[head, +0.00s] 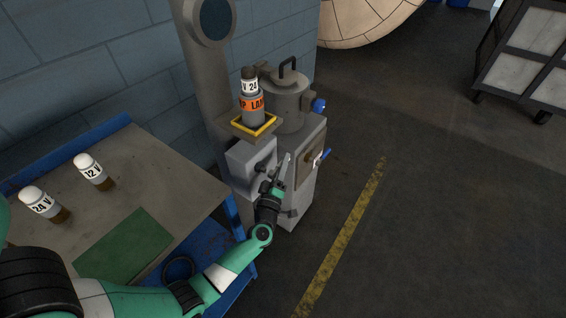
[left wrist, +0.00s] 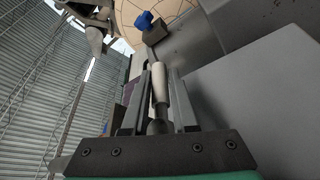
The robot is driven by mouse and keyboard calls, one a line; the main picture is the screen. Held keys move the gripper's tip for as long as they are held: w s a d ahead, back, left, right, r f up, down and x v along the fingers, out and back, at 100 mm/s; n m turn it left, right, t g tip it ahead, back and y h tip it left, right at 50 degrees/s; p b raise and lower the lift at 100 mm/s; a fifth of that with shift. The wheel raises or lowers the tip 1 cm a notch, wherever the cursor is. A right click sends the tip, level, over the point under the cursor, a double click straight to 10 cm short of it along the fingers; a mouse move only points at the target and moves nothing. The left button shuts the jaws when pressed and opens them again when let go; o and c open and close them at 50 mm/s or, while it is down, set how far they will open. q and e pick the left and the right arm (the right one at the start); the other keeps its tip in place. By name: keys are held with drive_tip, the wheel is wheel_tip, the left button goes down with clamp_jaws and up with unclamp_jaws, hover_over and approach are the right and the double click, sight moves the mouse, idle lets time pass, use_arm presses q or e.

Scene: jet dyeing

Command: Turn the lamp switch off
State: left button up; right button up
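My left gripper (head: 281,176) is at the front of the grey machine's switch box (head: 250,160). In the left wrist view, a pale lever handle with a dark shaft (left wrist: 160,88) stands between the two fingers of the gripper (left wrist: 158,100). Narrow gaps show beside it; firm contact is not visible. The lamp unit (head: 252,105), with an orange label and a 24 V cap, stands upright on a yellow-edged holder (head: 256,126) above the box. Whether it is lit is unclear. My right gripper is not in view.
A blue-framed table (head: 185,176) at left holds a 24 V bulb (head: 42,203), a 12 V bulb (head: 93,171) and a green mat (head: 124,245).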

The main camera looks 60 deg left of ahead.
use_arm(q)
clamp_jaws()
idle(1.1)
